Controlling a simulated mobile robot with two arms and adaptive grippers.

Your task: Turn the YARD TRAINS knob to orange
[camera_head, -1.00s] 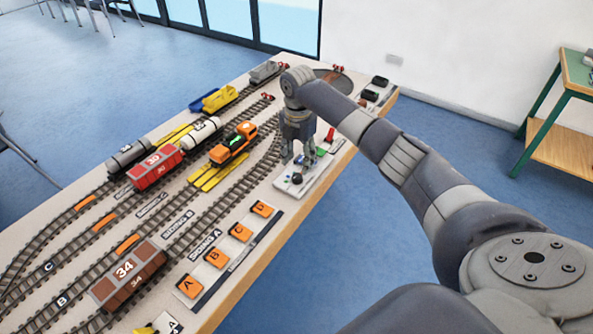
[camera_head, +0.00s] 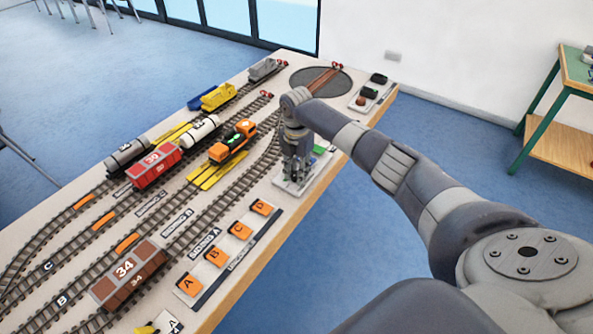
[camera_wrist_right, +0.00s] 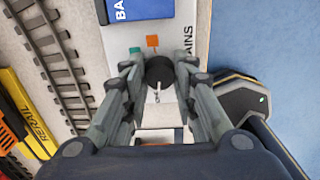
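The right wrist view shows a round black knob (camera_wrist_right: 160,72) on a light panel (camera_wrist_right: 120,40), with lettering ending in "AINS" beside it. In the head view my right gripper (camera_head: 291,178) hides the knob. My left gripper is not in view.
A blue block (camera_wrist_right: 150,8) lies beyond the knob. In the head view, orange tiles (camera_head: 240,231) marked A to D lie nearer on the table. Tracks with an orange locomotive (camera_head: 232,141) and several wagons lie left. A turntable (camera_head: 308,80) is behind.

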